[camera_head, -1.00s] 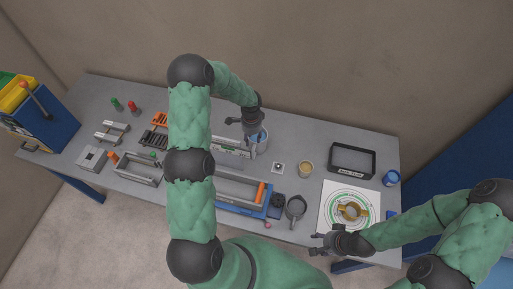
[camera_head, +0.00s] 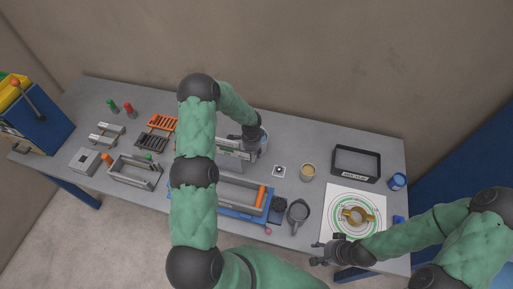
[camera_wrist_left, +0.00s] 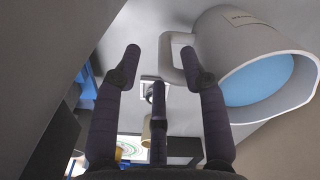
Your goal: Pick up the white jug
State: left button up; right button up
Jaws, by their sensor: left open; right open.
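The white jug (camera_wrist_left: 250,50) holds blue liquid and fills the upper right of the left wrist view. Its handle (camera_wrist_left: 176,36) points left, toward my fingers. In the head view the jug (camera_head: 263,141) stands at the back of the bench, partly hidden by my left gripper (camera_head: 250,143). In the left wrist view my left gripper (camera_wrist_left: 162,72) is open, with one fingertip overlapping the handle; I cannot tell whether they touch. My right gripper (camera_head: 330,251) is open and empty near the bench's front edge, below the round target mat.
A black frame tray (camera_head: 356,178), a tan cup (camera_head: 308,172), a dark grey jug (camera_head: 298,212) and a blue cup (camera_head: 397,181) stand to the right. A blue-based machine (camera_head: 222,209) and grey boxes (camera_head: 136,175) crowd the left. A wall rises behind the bench.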

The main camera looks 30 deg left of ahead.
aim_at(253, 158)
pick_arm(q)
jog(key=shift+w+f+p, duration=0.15)
jog(key=shift+f+p, duration=0.2)
jog(key=shift+f, duration=1.05)
jog(key=shift+w+f+p, duration=0.1)
jog(key=shift+f+p, duration=0.2)
jog(key=shift+f, duration=1.1)
grip_shut()
